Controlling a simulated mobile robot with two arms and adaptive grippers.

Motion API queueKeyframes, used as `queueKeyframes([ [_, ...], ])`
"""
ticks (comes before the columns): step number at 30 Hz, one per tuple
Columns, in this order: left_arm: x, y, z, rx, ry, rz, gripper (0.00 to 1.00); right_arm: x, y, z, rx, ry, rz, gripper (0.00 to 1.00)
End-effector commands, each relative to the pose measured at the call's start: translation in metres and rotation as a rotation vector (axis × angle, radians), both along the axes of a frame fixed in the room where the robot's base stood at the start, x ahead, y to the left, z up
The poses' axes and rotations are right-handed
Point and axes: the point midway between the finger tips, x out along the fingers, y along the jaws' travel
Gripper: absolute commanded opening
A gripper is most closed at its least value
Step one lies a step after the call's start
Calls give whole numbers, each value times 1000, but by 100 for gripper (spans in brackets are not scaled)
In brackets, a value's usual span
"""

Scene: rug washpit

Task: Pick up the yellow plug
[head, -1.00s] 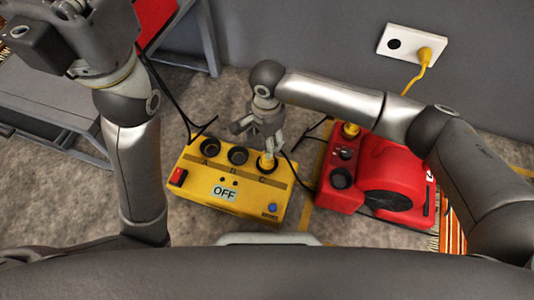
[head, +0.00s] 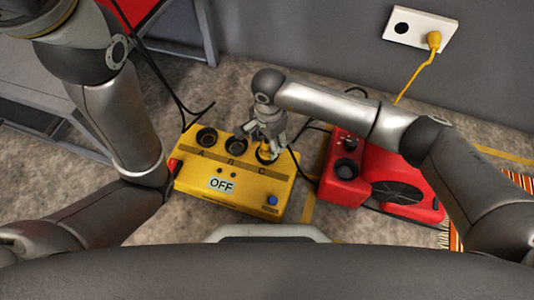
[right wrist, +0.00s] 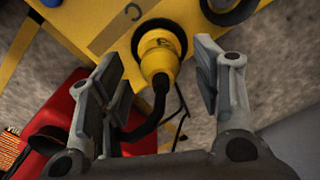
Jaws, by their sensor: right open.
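A yellow plug (right wrist: 158,52) with a black cable sits in socket C of the yellow control box (head: 235,195). The box display reads OFF. My right gripper (head: 268,138) is above socket C in the head view and partly covers the plug. In the right wrist view the gripper (right wrist: 160,78) is open, with one finger on each side of the plug and visible gaps between. Sockets A (head: 207,138) and B (head: 238,146) look empty.
A red blower (head: 385,180) stands right of the box. Another yellow plug (head: 434,41) with a yellow cord is in the wall outlet (head: 410,28). Black cables lie behind the box. A metal frame (head: 207,35) stands at the upper left.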

Motion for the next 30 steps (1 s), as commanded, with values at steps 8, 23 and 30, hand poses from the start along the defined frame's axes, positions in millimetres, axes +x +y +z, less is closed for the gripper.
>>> queueKeyframes([
  [8,-11,-1,-8,2,-29,1,0,0,0,-23,0,0,-1,58],
  [23,-11,-1,-6,3,-30,1,0,0,0,-22,-1,1,-1,25],
  [30,-11,-1,-6,3,-30,1,0,0,0,-22,0,0,-1,5],
])
